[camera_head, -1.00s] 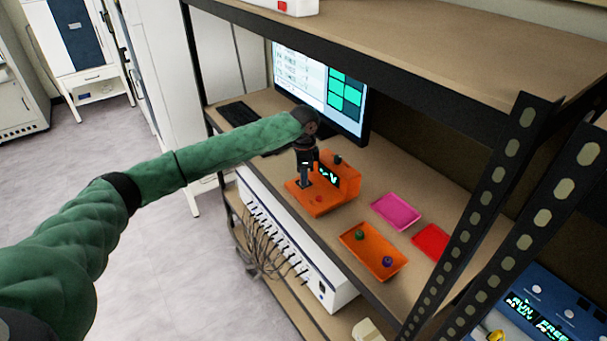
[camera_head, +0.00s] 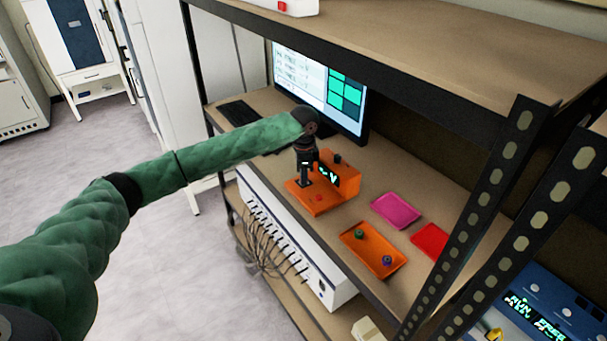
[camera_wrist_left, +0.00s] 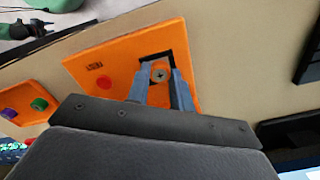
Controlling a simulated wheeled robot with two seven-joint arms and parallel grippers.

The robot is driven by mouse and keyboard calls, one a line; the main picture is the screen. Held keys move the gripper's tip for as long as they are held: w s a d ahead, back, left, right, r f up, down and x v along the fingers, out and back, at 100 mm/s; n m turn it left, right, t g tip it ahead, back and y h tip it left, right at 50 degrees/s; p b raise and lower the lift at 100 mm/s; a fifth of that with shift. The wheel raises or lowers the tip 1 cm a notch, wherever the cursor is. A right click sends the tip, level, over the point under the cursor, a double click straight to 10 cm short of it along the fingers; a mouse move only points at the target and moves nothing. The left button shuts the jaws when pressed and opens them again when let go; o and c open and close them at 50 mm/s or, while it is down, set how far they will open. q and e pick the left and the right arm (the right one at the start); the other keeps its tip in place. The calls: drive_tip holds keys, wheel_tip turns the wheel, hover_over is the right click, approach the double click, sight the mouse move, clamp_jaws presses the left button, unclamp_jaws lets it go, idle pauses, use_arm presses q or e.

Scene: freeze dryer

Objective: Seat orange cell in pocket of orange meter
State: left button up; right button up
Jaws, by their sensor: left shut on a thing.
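The orange meter (camera_head: 332,203) stands on the shelf bench, with a lit display on its upright part. My left gripper (camera_head: 305,184) points down over the meter's base. In the left wrist view the meter's orange plate (camera_wrist_left: 118,58) has a dark square pocket (camera_wrist_left: 150,60) and a red round spot. My left gripper (camera_wrist_left: 161,78) is shut on the orange cell (camera_wrist_left: 160,73), of which a pale round top with a cross mark shows between the fingers. The cell is at the pocket; how deep it sits is hidden by the fingers.
An orange tray (camera_head: 352,250) holds a green cell (camera_head: 360,234) and a purple cell (camera_head: 387,260). A pink tray (camera_head: 396,210) and a red tray (camera_head: 430,241) lie beside it. A monitor (camera_head: 345,105) stands behind, the upper shelf (camera_head: 420,40) overhangs, and a perforated post (camera_head: 480,215) stands right.

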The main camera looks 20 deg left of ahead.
use_arm(q)
drive_tip(key=shift+r+p, duration=0.15)
drive_tip(key=shift+p, duration=0.25)
idle(0.3)
drive_tip(key=o, duration=0.8)
drive_tip(key=shift+o, duration=0.2)
